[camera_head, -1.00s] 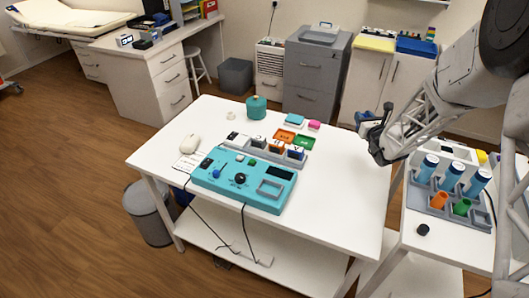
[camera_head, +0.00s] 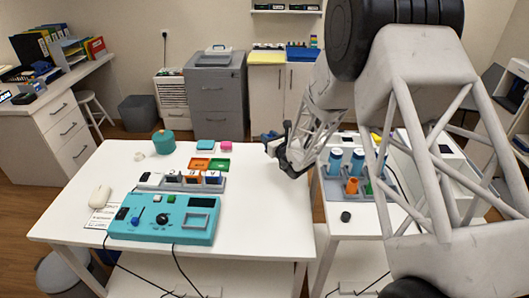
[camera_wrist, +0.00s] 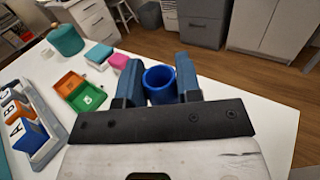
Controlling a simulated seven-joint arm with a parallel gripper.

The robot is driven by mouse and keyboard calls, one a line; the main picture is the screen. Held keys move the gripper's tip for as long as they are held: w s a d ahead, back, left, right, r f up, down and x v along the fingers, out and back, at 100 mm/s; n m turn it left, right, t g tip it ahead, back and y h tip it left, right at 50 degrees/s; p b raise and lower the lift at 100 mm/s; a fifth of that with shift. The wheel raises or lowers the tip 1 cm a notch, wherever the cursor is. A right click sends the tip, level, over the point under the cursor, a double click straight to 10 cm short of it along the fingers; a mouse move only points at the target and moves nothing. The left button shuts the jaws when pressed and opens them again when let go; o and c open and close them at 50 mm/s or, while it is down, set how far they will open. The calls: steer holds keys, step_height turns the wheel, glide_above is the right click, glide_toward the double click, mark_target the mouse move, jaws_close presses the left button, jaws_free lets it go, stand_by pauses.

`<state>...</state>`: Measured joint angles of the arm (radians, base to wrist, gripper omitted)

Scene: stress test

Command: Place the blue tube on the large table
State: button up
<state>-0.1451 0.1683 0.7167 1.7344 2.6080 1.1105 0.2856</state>
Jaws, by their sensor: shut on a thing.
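The blue tube (camera_wrist: 160,84) is in the wrist view, upright between the two fingers of my gripper (camera_wrist: 158,78), which is shut on it. Its open top faces the camera; its lower end is hidden. In the head view my gripper (camera_head: 277,146) is over the right side of the large white table (camera_head: 265,205), and a bit of dark blue shows at its tip. I cannot tell whether the tube touches the tabletop. The table's white top also shows in the wrist view (camera_wrist: 225,125).
A teal device (camera_head: 165,220) and a grey rack of lettered blocks (camera_head: 180,180) stand at the table's left. Orange and green trays (camera_head: 209,164) and a pink block (camera_head: 226,146) are near the back. A side table (camera_head: 345,228) holds a tube rack. The table's right front is clear.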

steer(key=shift+f, duration=1.3)
steer(key=shift+f, duration=1.9)
steer(key=shift+f, duration=0.1)
steer(key=o, duration=0.9)
